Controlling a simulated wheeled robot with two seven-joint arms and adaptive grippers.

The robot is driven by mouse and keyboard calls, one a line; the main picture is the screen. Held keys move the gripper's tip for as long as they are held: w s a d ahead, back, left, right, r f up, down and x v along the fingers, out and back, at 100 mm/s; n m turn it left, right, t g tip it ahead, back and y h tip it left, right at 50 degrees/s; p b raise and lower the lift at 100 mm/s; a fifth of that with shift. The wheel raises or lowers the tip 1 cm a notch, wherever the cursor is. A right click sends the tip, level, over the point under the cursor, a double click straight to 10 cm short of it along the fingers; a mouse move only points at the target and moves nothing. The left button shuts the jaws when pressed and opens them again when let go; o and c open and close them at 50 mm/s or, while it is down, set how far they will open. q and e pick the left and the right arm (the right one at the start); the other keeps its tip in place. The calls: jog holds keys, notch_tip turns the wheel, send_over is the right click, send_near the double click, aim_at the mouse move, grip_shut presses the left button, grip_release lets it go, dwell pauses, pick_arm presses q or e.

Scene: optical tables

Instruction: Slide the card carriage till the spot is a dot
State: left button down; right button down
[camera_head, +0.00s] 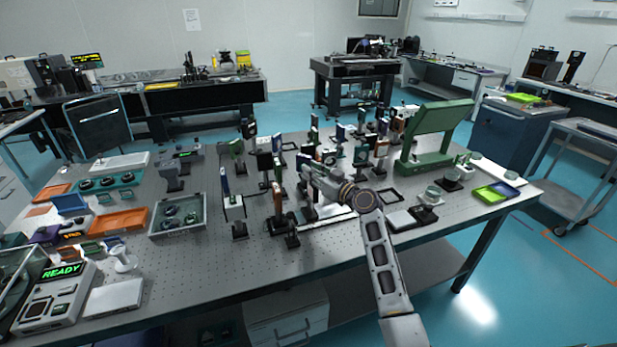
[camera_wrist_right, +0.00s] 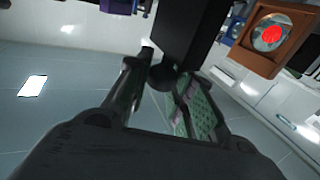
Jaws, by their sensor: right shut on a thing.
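My right gripper (camera_head: 309,174) reaches in among the optics in the middle of the table. In the right wrist view, its two fingers (camera_wrist_right: 160,85) are shut on a small dark knob (camera_wrist_right: 162,76) below a black block (camera_wrist_right: 188,30). I cannot tell for certain whether this block is the card carriage. A brown square frame (camera_wrist_right: 248,47) at the upper right holds a round pane with a red spot (camera_wrist_right: 272,37) on it. The spot is a broad, roundish patch, not a fine dot. My left gripper is not in view.
Several posts and mounts crowd around my right gripper. A green stand (camera_head: 432,130) is to the right, and a grey tray (camera_head: 177,226) and an orange tray (camera_head: 119,220) are to the left. A box reading READY (camera_head: 60,285) stands front left. The table's front middle is bare.

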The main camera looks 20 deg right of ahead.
jog(key=c, duration=1.6)
grip_release()
jog(key=shift+o, duration=1.5)
jog(key=shift+d, duration=0.1)
jog(key=shift+s+d, duration=0.2)
jog(key=shift+s, duration=0.3)
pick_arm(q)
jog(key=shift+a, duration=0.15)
pick_arm(e)
jog(key=v, duration=1.1)
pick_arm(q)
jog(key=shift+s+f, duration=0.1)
